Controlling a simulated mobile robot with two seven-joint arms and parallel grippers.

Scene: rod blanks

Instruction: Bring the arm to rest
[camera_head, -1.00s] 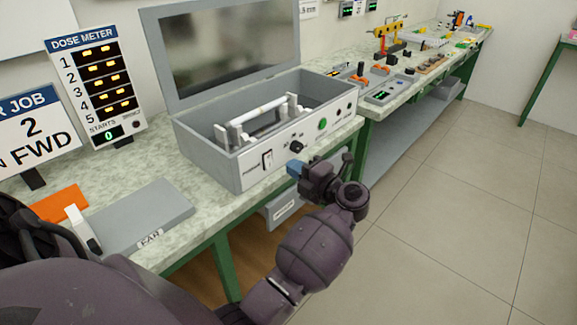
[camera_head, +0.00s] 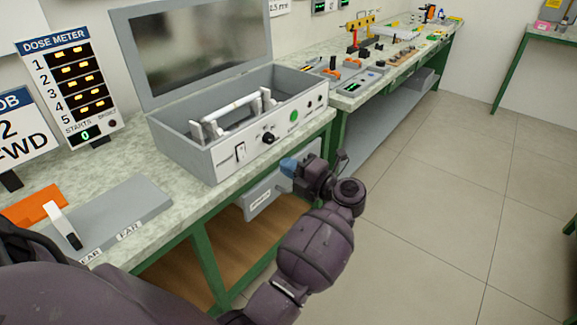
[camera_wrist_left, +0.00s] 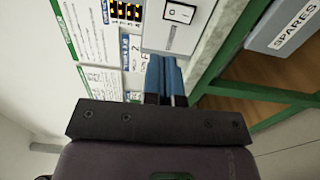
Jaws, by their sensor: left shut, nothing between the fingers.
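My left gripper (camera_head: 289,166) is in front of the bench's front edge, just right of and below the grey machine's front panel. Its blue fingers are shut with nothing between them; they also show in the left wrist view (camera_wrist_left: 166,78). The grey machine (camera_head: 190,153) stands on the bench with its lid up. A pale rod (camera_head: 232,108) lies across white supports inside it. The front panel carries a switch, a dark knob and a green button. My right gripper is not in view.
A dose meter (camera_head: 70,85) and a job sign (camera_head: 22,130) stand at the left. A grey plate (camera_head: 120,210) lies on the bench (camera_head: 195,195). A spares drawer (camera_head: 266,195) hangs under it. A second bench (camera_head: 385,85) holds several tools. The floor (camera_head: 440,190) at right is clear.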

